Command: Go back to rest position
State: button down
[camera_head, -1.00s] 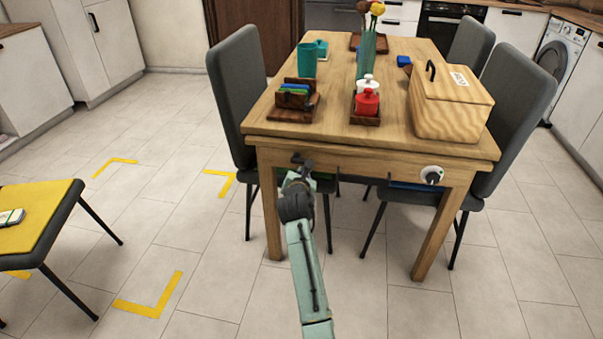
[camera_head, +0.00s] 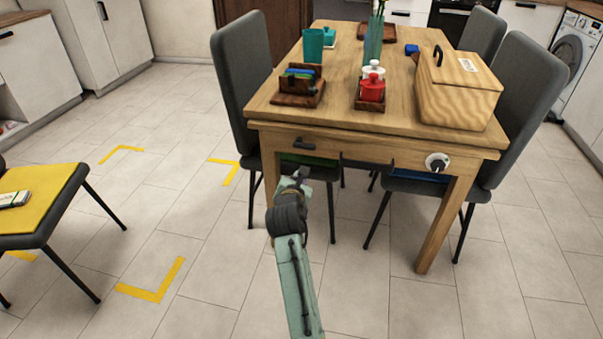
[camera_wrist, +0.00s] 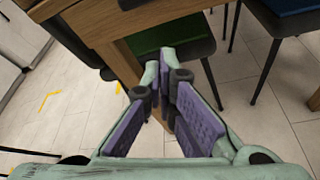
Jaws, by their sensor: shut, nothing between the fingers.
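My gripper (camera_head: 297,176) is in front of the near side of the wooden table (camera_head: 268,132), below the tabletop and apart from the dark drawer handle (camera_head: 311,143). In the wrist view my gripper (camera_wrist: 166,80) shows purple finger pads that meet at the tips, with nothing held. The table's leg and a chair seat with a green top (camera_wrist: 170,38) show beyond the fingers. My arm reaches up from the bottom of the head view.
Grey chairs (camera_head: 241,82) stand around the table. A stool with a yellow top (camera_head: 40,192) is at the left. A wooden box (camera_head: 455,95), a red jar (camera_head: 373,88) and a teal cup (camera_head: 313,45) are on the table. Floor at the left centre, with yellow corner marks (camera_head: 155,292), is clear.

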jog(key=shift+v, duration=0.75)
jog(key=shift+a, duration=0.15)
